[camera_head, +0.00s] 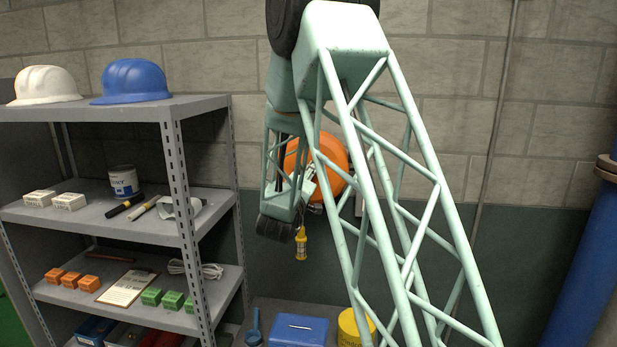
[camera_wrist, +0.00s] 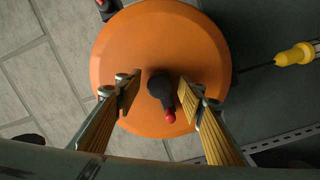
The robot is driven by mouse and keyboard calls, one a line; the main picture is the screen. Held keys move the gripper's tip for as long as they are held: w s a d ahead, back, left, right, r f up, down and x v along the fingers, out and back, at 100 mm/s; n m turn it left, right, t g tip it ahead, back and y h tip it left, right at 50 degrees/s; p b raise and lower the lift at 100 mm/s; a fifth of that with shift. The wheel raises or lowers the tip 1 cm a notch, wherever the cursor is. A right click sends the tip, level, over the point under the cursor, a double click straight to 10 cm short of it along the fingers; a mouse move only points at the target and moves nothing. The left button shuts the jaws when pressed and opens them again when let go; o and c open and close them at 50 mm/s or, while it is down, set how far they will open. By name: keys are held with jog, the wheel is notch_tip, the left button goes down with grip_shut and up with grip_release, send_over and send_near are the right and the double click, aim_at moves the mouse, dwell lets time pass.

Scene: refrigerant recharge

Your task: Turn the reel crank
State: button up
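The orange reel (camera_head: 322,160) is mounted at the wall, partly hidden behind my arm in the head view. In the wrist view the round orange reel (camera_wrist: 205,45) faces me and fills the middle. Its crank (camera_wrist: 159,88) is a dark arm on the reel's face, ending in a red knob (camera_wrist: 170,116) that points down and slightly right. My gripper (camera_wrist: 157,90) is open, with one finger on each side of the crank. A gap shows on both sides, so neither finger appears to touch the crank.
A yellow handheld lamp (camera_head: 301,244) hangs below the reel; a yellow piece (camera_wrist: 295,54) on a dark cord shows at right in the wrist view. A grey shelf (camera_head: 140,228) with helmets and small goods stands left. A blue box (camera_head: 298,331) and yellow container (camera_head: 350,326) are below.

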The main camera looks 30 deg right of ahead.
jog(key=shift+c, duration=0.7)
jog(key=c, duration=0.7)
jog(key=shift+f+m+b, duration=0.1)
jog(key=shift+m+b, duration=0.4)
jog(key=shift+b, duration=0.6)
jog(key=m+y+b, duration=0.1)
jog(key=m+b, duration=1.5)
jog(key=b, duration=0.5)
jog(key=shift+w+a+b, duration=0.1)
jog(key=shift+b, duration=0.3)
jog(key=shift+m, duration=0.4)
